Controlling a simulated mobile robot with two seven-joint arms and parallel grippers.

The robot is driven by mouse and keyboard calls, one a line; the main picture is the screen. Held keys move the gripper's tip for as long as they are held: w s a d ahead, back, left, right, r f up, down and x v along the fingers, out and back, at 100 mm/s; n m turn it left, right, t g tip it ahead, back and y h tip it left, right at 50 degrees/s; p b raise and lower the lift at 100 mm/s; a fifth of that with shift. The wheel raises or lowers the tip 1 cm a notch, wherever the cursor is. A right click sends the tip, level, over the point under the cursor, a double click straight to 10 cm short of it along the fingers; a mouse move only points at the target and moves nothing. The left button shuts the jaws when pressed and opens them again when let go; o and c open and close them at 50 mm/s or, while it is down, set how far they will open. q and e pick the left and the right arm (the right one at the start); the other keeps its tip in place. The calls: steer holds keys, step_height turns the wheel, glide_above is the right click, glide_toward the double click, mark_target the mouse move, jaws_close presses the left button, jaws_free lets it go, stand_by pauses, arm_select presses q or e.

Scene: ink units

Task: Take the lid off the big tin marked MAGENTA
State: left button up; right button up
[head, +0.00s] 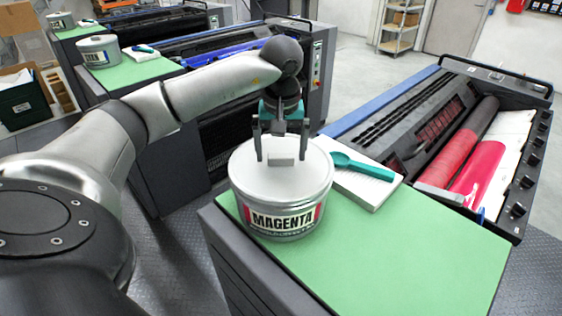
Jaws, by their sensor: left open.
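The big tin marked MAGENTA (282,221) stands upright on the green top of a cabinet, its label facing me. Its pale lid (258,180) is on the tin, and a small block-shaped handle (282,159) stands up from the lid's middle. My left gripper (281,158) points down over the lid, open, with one finger on each side of the handle. I cannot tell whether the fingers touch the handle or the lid. My right gripper is not in view.
A teal spatula (360,165) lies on a white pad (372,187) just right of the tin. The green top (420,250) is clear at the front right. A press unit with magenta rollers (478,165) stands at the right. Another tin (98,52) stands far left.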

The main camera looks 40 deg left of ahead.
arm_select(q)
steer(key=c, duration=1.3)
steer(key=shift+c, duration=0.2)
steer(key=shift+r, duration=0.15)
